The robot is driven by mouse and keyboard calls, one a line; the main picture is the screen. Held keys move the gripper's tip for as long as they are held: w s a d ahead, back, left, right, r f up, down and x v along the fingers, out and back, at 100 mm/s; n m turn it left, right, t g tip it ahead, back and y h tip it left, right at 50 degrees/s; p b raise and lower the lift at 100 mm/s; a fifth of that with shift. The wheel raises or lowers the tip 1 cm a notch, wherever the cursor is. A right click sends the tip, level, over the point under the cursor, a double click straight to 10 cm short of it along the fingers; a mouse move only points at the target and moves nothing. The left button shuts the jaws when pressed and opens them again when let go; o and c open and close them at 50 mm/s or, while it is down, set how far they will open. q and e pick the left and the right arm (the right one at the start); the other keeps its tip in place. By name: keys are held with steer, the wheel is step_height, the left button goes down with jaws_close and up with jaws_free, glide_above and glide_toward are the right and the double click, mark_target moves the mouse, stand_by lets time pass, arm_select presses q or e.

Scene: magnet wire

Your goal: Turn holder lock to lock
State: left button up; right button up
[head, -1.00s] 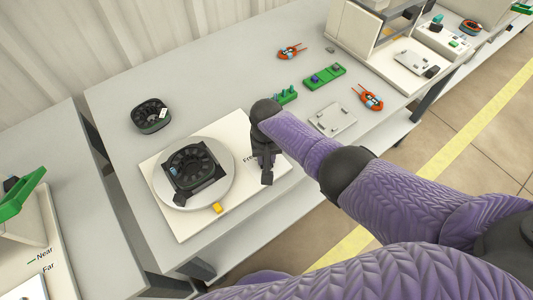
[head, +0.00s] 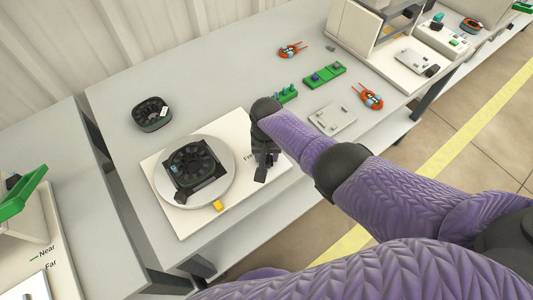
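The holder (head: 194,172) is a black ring with a finned inside, seated in a black clamp on a round grey turntable (head: 228,190). The turntable sits on a cream base plate (head: 163,224). A yellow block (head: 217,205) is at the turntable's front edge; I cannot tell whether it is the lock. My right gripper (head: 262,175) points down over the right part of the plate, to the right of the holder and apart from it. Its fingers are small and dark, and their gap cannot be made out. My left gripper is out of view.
Another black ring (head: 151,114) stands at the back left of the table. Green blocks (head: 325,75), a grey plate (head: 333,118) and orange-handled pliers (head: 370,97) lie to the right. A side table (head: 50,215) with a green part is at left.

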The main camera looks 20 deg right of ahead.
mark_target(267, 156)
steer(key=shift+o, duration=0.7)
steer(key=shift+r, duration=0.1)
step_height(267, 156, up, 9)
steer(key=p, duration=0.7)
steer(key=shift+r, duration=0.35)
